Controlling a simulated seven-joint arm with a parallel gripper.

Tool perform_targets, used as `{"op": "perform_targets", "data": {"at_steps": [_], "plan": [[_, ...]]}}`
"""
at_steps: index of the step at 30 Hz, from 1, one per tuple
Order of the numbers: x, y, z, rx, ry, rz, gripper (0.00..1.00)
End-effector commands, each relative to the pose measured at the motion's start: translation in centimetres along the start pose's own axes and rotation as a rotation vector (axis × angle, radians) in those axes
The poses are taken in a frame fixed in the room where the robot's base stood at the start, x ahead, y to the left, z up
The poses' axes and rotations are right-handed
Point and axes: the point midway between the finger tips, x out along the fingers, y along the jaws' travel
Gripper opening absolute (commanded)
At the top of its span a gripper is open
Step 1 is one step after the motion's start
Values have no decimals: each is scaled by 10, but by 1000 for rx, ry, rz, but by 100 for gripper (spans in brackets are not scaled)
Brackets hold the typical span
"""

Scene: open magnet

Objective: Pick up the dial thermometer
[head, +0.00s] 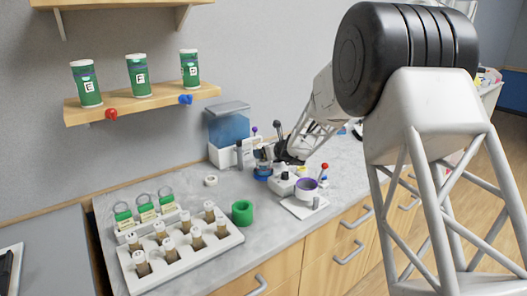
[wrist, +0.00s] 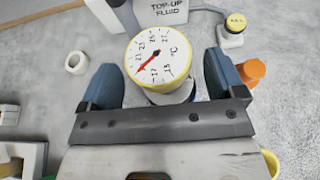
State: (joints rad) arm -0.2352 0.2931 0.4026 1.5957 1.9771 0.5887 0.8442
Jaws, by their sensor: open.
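The dial thermometer (wrist: 160,55) has a round white face with a yellow rim, a red needle and black numbers marked °C. In the wrist view it sits between the two blue fingers of my gripper (wrist: 161,75). The gripper is open, with a visible gap on either side of the dial. The thermometer's lower part is partly hidden behind its dial and my gripper's crossbar. In the head view my gripper (head: 264,166) is low over the grey counter, in front of the blue-and-white tank. I cannot make out the dial there.
A container labelled top-up fluid (wrist: 163,10) stands just beyond the dial. An orange object (wrist: 251,71) is close outside the right finger. A white ring (wrist: 77,62) lies to the left. A rack of vials (head: 180,255) and a green ring (head: 242,212) stand at the counter's front left.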

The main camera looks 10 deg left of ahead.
Motion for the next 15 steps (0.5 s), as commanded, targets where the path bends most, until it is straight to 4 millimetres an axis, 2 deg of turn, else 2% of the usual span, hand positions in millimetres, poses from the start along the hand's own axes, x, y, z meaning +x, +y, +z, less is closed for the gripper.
{"op": "perform_targets", "data": {"at_steps": [6, 15], "plan": [[17, 0, 1, 0, -2, 0, 88], [21, 0, 2, 0, -2, -1, 88]]}}
